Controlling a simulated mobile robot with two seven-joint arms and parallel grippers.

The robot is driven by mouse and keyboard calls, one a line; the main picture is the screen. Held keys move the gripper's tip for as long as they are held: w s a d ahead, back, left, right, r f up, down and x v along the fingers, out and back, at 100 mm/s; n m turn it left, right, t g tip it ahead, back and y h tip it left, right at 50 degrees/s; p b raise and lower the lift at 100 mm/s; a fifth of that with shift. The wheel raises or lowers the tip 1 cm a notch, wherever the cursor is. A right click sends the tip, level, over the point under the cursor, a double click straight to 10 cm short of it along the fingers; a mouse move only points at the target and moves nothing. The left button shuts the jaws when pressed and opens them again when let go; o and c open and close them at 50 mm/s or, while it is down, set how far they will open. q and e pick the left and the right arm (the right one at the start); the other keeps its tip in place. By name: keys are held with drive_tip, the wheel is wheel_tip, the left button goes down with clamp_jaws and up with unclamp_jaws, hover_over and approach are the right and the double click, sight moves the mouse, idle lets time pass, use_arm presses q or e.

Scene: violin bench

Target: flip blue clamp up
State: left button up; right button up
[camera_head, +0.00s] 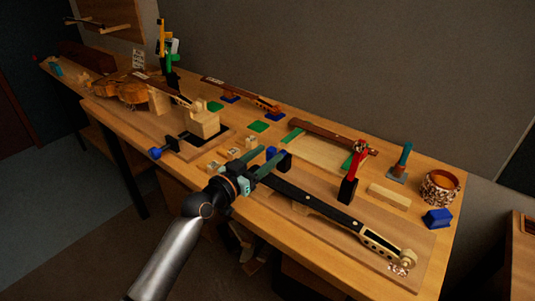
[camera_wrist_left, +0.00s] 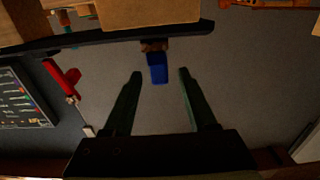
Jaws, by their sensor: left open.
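A blue clamp part (camera_head: 271,153) with a dark body shows just beyond my left gripper in the head view. In the left wrist view a blue piece (camera_wrist_left: 157,68) hangs from a brown joint by a dark bar. It lies ahead of and between my fingertips, apart from both. My left gripper (camera_head: 266,161) is open near the bench's front edge, by the end of a black fingerboard (camera_head: 305,197); it shows open and empty in the left wrist view (camera_wrist_left: 159,73). My fingers partly hide the blue clamp in the head view. My right gripper is not in view.
A red clamp (camera_head: 358,160) stands upright on a dark base beside the fingerboard. Another blue-ended tool (camera_head: 155,153) sits at the front edge. Wooden blocks (camera_head: 200,124), a violin (camera_head: 125,88) and a patterned ring (camera_head: 440,188) stand on the crowded bench.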

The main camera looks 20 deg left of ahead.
use_arm(q)
drive_tip(key=shift+w+d, duration=0.25)
drive_tip(key=shift+w, duration=0.25)
clamp_jaws()
idle(1.2)
